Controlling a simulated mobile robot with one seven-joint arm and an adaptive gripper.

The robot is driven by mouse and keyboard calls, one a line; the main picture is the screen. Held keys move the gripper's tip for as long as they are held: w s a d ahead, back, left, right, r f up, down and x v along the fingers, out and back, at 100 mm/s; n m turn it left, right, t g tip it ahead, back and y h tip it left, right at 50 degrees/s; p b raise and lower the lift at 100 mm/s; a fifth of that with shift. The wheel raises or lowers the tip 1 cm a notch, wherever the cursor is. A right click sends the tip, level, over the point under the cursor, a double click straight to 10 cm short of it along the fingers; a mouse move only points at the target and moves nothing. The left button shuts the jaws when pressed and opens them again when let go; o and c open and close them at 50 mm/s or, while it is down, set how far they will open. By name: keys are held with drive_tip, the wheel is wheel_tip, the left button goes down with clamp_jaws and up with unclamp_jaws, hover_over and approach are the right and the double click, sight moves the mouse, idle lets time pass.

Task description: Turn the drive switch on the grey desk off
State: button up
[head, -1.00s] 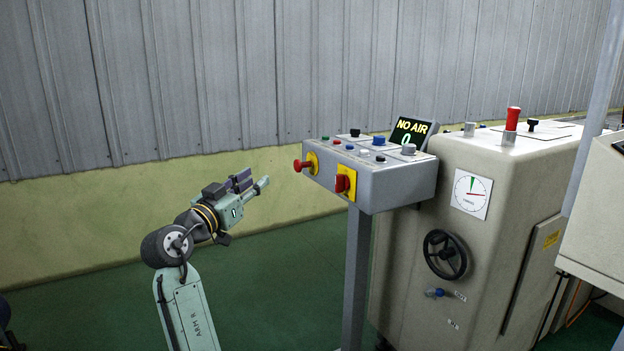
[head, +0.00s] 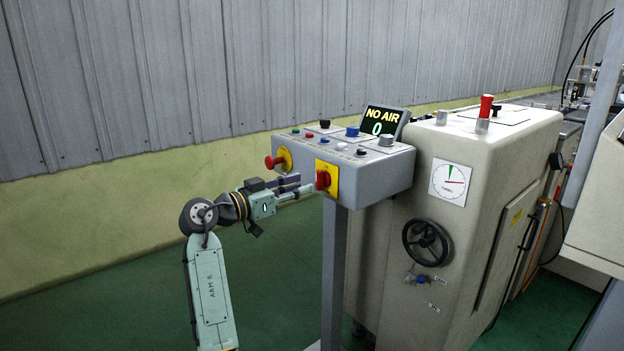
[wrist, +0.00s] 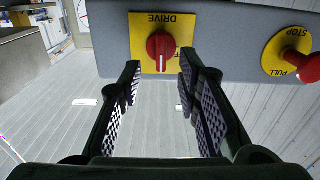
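The drive switch (head: 323,180) is a red rotary knob on a yellow plate on the front of the grey desk (head: 372,180). In the wrist view the knob (wrist: 161,46) shows upside-down "DRIVE" lettering and a white pointer line. My gripper (head: 305,187) is close in front of the switch in the head view. In the wrist view its two dark padded fingers (wrist: 158,80) are spread apart, with the knob between and just beyond their tips. Nothing is held. Contact with the knob is not seen.
A red stop button (head: 274,162) on a yellow plate sits beside the switch; it also shows in the wrist view (wrist: 308,66). A display (head: 383,121) reads "NO AIR 0". A beige machine (head: 480,180) stands to the right. Free floor lies left of the desk post.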

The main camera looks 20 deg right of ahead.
sight(317, 181)
drive_tip(key=p+x, duration=0.1)
drive_tip(key=x, duration=0.4)
drive_tip(key=shift+c, duration=0.6)
clamp_jaws()
